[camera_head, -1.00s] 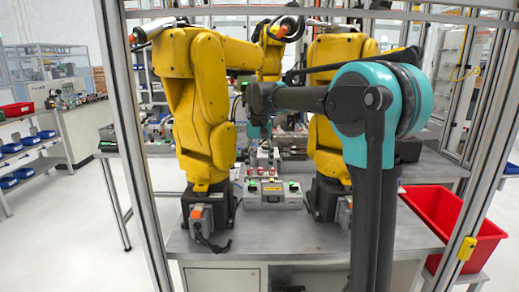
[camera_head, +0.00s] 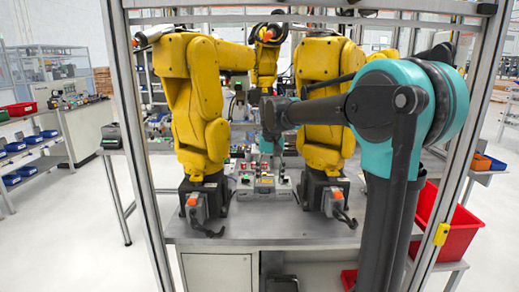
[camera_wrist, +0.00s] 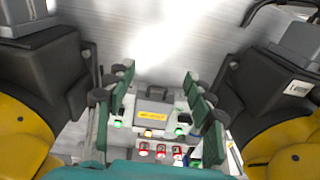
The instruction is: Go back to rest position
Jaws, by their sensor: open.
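My arm's dark and teal links (camera_head: 395,105) rise at the right in the head view and reach left between two yellow robot arms. My gripper (camera_head: 272,140) is small there and partly hidden by my forearm. In the wrist view, my gripper (camera_wrist: 158,85) has its green fingers spread apart at left and right, with nothing held between them. Beyond the fingers is a grey control box with a yellow label (camera_wrist: 153,110) and several lit buttons. The same box (camera_head: 265,186) stands on the metal table in the head view.
The left yellow arm (camera_head: 200,100) and right yellow arm (camera_head: 325,100) stand close on both sides of my gripper. Metal frame posts (camera_head: 135,150) bound the cell. A red bin (camera_head: 455,232) is at the right. The table's front (camera_head: 270,228) is mostly clear.

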